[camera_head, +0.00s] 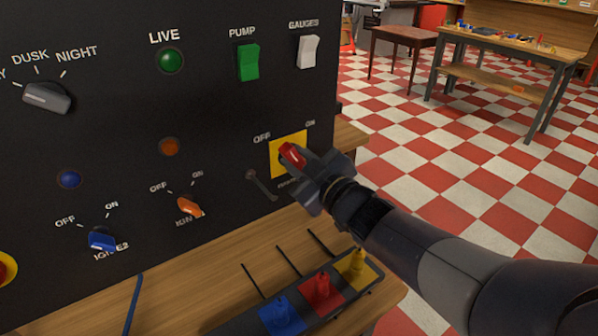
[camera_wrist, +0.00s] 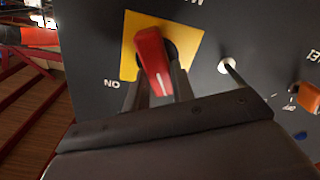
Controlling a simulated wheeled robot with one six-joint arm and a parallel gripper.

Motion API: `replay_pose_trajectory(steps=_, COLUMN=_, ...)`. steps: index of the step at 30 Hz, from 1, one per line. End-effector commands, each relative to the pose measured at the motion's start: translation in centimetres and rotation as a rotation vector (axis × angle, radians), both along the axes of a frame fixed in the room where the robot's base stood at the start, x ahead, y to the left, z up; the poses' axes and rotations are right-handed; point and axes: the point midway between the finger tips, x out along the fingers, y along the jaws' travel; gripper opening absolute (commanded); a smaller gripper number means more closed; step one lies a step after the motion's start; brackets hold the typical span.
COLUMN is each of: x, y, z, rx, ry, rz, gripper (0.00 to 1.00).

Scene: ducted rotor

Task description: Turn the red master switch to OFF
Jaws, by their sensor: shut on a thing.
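The red master switch (camera_head: 291,154) sits on a yellow square plate (camera_head: 276,168) on the black panel, with OFF at its upper left and ON at its upper right. My gripper (camera_head: 299,164) is shut on the red switch, covering part of it and of the lettering below. In the wrist view the red switch (camera_wrist: 152,58) lies between the fingers of my gripper (camera_wrist: 157,88). Its white line points away from the ON label, roughly between the two marks. The OFF label is hidden in that view.
A small metal toggle lever (camera_head: 261,185) stands close to the left of the plate. An orange ignition knob (camera_head: 189,206) is farther left. Below, a tray with blue, red and yellow pieces (camera_head: 321,289) lies on the wooden bench (camera_head: 178,277). The green LIVE lamp (camera_head: 170,60) is above.

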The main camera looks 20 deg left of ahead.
Motion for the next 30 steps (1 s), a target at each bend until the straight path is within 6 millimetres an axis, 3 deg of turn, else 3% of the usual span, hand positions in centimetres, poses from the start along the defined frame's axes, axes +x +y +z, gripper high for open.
replay_pose_trajectory(steps=12, x=-0.13, y=0.12, z=-0.36, rx=-0.145, ry=-0.168, rz=-0.001, gripper=0.01)
replay_pose_trajectory(steps=30, x=-0.17, y=0.16, z=-0.27, rx=-0.174, ry=-0.2, rz=0.0, gripper=0.01)
